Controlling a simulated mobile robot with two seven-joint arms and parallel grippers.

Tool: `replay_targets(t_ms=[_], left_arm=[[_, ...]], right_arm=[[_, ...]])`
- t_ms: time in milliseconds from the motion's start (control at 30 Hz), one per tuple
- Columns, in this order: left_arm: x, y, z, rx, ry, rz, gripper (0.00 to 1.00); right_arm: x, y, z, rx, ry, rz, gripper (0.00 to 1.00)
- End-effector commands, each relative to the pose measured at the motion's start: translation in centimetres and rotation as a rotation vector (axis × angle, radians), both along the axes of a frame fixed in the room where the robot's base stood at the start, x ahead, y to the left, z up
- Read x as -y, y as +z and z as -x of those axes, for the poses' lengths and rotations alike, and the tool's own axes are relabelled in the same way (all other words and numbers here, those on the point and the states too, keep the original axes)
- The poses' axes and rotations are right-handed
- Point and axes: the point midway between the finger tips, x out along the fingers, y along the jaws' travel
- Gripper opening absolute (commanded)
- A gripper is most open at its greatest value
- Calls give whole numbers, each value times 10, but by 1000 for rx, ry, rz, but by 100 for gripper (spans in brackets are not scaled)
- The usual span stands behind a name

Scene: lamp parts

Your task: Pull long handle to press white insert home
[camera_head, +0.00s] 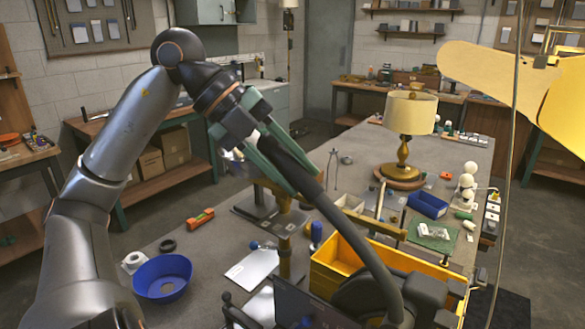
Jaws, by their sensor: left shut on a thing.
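My left gripper (304,184) has green fingers and reaches down from the upper left over the workbench. Its fingers are closed around a long dark grey curved handle (352,236), which runs down to the right toward the front edge of the picture. I cannot make out the white insert. My right gripper is not seen.
A yellow crate (330,272) stands right of the column. A brass lamp with a cream shade (409,112) stands farther back.

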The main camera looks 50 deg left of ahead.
Motion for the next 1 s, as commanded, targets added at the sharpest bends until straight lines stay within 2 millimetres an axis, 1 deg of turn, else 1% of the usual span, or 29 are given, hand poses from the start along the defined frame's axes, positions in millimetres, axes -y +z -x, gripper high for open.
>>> replay_targets(t_ms=[33, 267, 300, 533, 567, 833, 933, 1000], left_arm=[[1, 8, -1, 26, 2, 4, 0], [1, 9, -1, 28, 2, 4, 0], [1, 9, -1, 28, 2, 4, 38], [1, 7, -1, 23, 0, 6, 64], [1, 7, -1, 22, 1, 6, 66], [0, 6, 0, 15, 1, 6, 66], [-4, 11, 3, 18, 2, 7, 66], [-9, 18, 8, 20, 4, 6, 66]], right_arm=[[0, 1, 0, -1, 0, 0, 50], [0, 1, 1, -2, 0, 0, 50], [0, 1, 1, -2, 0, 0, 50], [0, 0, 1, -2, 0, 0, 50], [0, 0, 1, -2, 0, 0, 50], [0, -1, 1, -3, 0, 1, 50], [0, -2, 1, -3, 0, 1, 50], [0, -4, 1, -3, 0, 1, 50]])
